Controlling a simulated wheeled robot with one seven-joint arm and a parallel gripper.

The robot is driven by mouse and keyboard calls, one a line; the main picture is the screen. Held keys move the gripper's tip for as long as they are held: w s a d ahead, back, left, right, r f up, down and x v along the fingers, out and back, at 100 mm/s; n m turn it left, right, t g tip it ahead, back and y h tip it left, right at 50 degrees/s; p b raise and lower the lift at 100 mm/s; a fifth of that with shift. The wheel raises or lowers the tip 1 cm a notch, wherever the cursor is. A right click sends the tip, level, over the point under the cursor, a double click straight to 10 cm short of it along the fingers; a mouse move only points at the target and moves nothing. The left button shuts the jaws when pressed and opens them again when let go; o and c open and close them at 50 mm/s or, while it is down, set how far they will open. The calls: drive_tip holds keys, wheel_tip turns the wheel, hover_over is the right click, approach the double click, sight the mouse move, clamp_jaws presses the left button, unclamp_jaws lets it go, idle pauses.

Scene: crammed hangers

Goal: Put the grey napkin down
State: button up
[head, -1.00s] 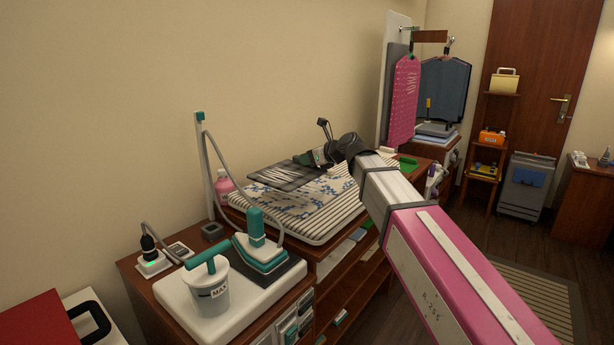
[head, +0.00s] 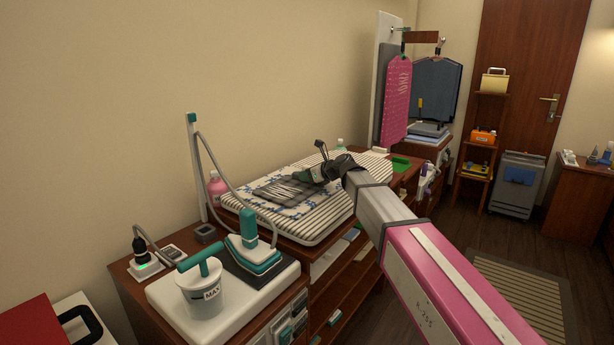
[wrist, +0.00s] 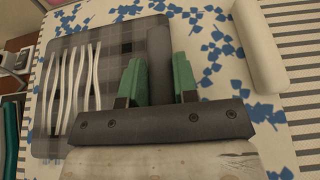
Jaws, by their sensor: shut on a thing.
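The grey napkin (head: 285,191) is a dark plaid square with white wavy lines on its left part. It also shows in the wrist view (wrist: 112,55). It is spread roughly flat over the blue-and-white patterned cloth on the striped ironing board (head: 325,222). I cannot tell whether its whole underside touches the cloth. My gripper (head: 314,174) is at the napkin's right side. In the wrist view, its green fingers (wrist: 158,78) are shut on a raised grey strip of the napkin. Part of the napkin is hidden behind the fingers and the gripper's dark front.
A pink bottle (head: 216,189) stands behind the board. A cream roll (wrist: 259,45) lies right of the gripper.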

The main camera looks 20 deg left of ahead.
drive_tip(key=o, duration=0.9)
drive_tip(key=shift+o, duration=0.2)
drive_tip(key=v, duration=1.2)
drive_tip(key=shift+r, duration=0.1)
